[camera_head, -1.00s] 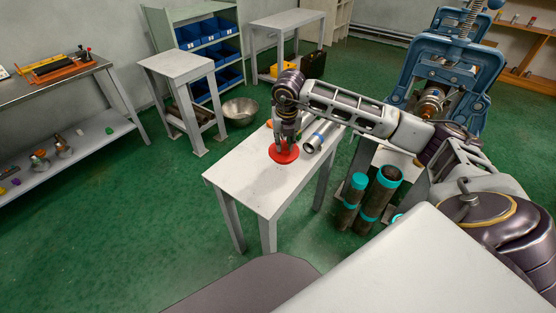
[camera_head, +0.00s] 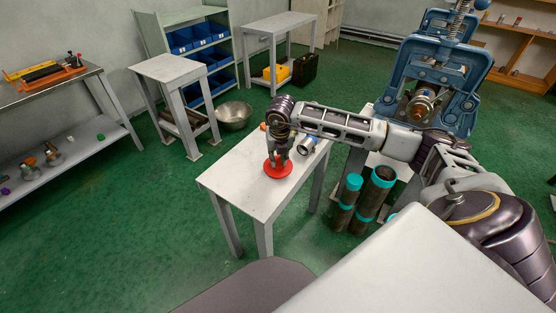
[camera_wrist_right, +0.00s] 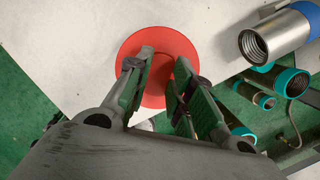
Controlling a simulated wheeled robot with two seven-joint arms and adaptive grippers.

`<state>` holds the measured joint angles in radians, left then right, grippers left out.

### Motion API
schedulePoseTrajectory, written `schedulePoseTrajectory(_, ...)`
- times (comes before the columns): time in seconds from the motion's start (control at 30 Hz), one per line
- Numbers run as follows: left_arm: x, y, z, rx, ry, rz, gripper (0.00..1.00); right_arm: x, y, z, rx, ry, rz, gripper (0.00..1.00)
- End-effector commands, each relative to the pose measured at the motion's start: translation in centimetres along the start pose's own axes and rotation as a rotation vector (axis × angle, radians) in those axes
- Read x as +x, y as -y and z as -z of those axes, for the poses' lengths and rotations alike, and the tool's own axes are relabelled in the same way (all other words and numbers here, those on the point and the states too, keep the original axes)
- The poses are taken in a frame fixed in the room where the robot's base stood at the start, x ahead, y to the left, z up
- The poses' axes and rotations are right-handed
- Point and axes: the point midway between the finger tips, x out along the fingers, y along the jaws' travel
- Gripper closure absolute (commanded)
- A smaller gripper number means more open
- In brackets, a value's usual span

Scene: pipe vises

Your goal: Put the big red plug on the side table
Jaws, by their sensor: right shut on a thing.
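The big red plug (camera_head: 278,171) is a round red disc at the white side table (camera_head: 243,193). My right gripper (camera_head: 279,158) points down over it and is shut on its middle part. In the right wrist view the disc (camera_wrist_right: 160,38) shows wide beyond the two fingers (camera_wrist_right: 162,64), with the pale table top behind it. I cannot tell whether the disc touches the table top or hangs just above it. My left gripper is not in view.
A metal pipe with a blue band (camera_wrist_right: 275,36) lies on the table close to the plug. Dark pipes with teal ends (camera_head: 375,195) stand right of the table. A blue vise (camera_head: 437,75) is behind my right arm. The table's near end is clear.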

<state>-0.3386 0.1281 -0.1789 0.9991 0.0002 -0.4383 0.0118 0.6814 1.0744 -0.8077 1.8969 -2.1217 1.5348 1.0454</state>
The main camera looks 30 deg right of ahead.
Motion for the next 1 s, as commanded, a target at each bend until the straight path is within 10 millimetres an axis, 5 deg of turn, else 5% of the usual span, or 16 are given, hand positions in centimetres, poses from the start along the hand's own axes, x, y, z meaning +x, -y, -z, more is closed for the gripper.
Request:
schedulePoseTrajectory(0.7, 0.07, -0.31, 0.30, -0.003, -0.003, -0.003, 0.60, 1.33, -0.01, 0.22, 0.000, 0.002, -0.001, 1.00)
schedulePoseTrajectory(0.73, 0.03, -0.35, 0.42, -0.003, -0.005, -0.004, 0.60, 1.38, 0.00, 0.25, 0.000, 0.001, 0.000, 0.76)
schedulePoseTrajectory(0.9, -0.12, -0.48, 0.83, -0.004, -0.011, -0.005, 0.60, 1.33, 0.00, 0.25, 0.000, 0.001, 0.000, 0.56)
schedulePoseTrajectory(1.0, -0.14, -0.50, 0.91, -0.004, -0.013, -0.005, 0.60, 1.33, 0.00, 0.25, 0.000, 0.001, 0.000, 0.56)
